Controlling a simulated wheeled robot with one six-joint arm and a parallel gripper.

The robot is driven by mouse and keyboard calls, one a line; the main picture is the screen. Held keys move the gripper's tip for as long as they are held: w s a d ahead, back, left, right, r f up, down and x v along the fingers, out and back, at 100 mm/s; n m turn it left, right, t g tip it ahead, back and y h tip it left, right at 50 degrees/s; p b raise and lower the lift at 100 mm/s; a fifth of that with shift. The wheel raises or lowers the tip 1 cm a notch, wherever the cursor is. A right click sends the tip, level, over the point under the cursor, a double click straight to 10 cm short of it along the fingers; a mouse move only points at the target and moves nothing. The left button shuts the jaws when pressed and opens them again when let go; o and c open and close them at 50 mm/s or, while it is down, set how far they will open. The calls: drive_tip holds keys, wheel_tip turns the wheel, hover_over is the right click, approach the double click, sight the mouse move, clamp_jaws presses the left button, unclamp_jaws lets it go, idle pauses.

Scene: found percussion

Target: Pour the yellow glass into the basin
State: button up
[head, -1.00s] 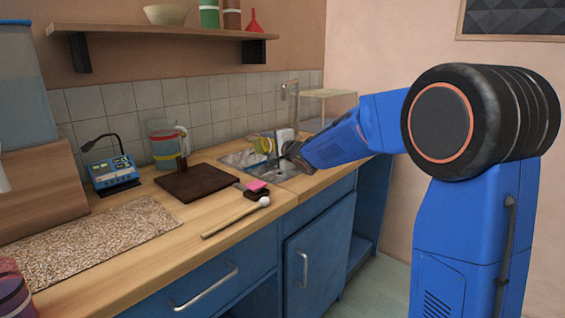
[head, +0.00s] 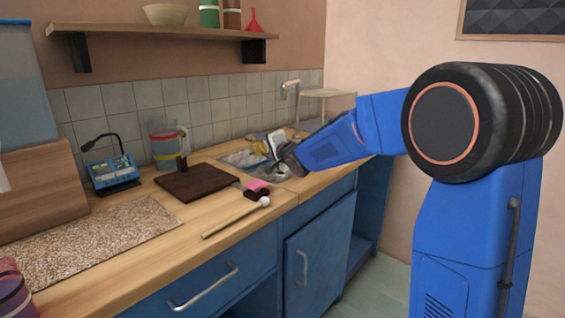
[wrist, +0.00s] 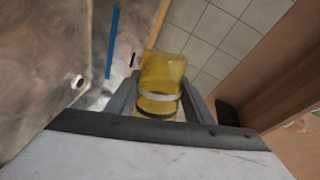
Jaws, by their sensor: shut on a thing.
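My gripper (wrist: 160,98) is shut on the yellow glass (wrist: 162,75), a see-through tumbler with a pale band around it. In the head view the glass (head: 261,147) is small and partly hidden by my gripper (head: 272,147); it looks tilted. The glass is held over or beside the basin (head: 238,158), a metal sink set in the counter. In the wrist view the grey basin (wrist: 50,45) fills the left side, with a round hole in it. I cannot make out what is in the glass or any stream from it.
A clear jug (head: 166,150) stands by the tiled wall.

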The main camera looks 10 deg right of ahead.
sight(256, 140)
drive_tip(key=shift+s+a+f+n, duration=0.1)
drive_tip(key=shift+a+n, duration=0.15)
drive_tip(key=shift+n, duration=0.05)
drive_tip(key=shift+r+n+h, duration=0.15)
drive_tip(key=shift+r+n, duration=0.1)
drive_tip(key=shift+n, duration=0.4)
drive_tip(key=shift+r+n+h, duration=0.15)
drive_tip(key=shift+r+n, duration=0.1)
drive_tip(key=shift+n, duration=0.4)
wheel_tip(256, 140, up, 2)
drive_tip(key=shift+d+n+t+b, duration=0.1)
drive_tip(key=shift+n+t+b, duration=0.3)
drive_tip(key=shift+n, duration=0.5)
drive_tip(key=shift+r+n, duration=0.25)
drive_tip(key=shift+n, duration=0.45)
drive_tip(key=shift+s+a+r+n+t+b, duration=0.2)
drive_tip(key=shift+a+r+n+b, duration=0.15)
drive_tip(key=shift+a+n, duration=0.35)
drive_tip(key=shift+s+a+r+n+t+b, duration=0.15)
drive_tip(key=shift+a+r+n+b, duration=0.2)
drive_tip(key=shift+n, duration=0.65)
drive_tip(key=shift+s+a+r+n+h, duration=0.15)
drive_tip(key=shift+a+r+n, duration=0.25)
drive_tip(key=shift+n, duration=0.55)
drive_tip(key=shift+s+a+r+n+h, duration=0.15)
drive_tip(key=shift+a+r+n, duration=0.2)
drive_tip(key=shift+n, duration=0.6)
